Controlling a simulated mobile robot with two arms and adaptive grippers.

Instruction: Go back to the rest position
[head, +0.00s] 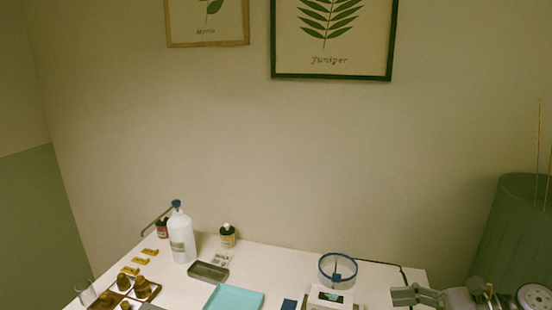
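My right gripper (417,296) shows at the bottom right edge of the head view, over the right end of the white table (290,262). Its grey fingers point left, and it is partly cut off by the frame. I cannot make out whether the fingers are apart or together, and I see nothing clearly held. My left gripper is out of the picture.
At the left stand a white wash bottle (182,240), a brown-bottle tray (153,294) and small dark bottles (228,238). A teal tray (234,299), a grey tray (208,271) and a scale with a clear round shield (338,270) are nearer the middle. A green basket (512,235) stands right.

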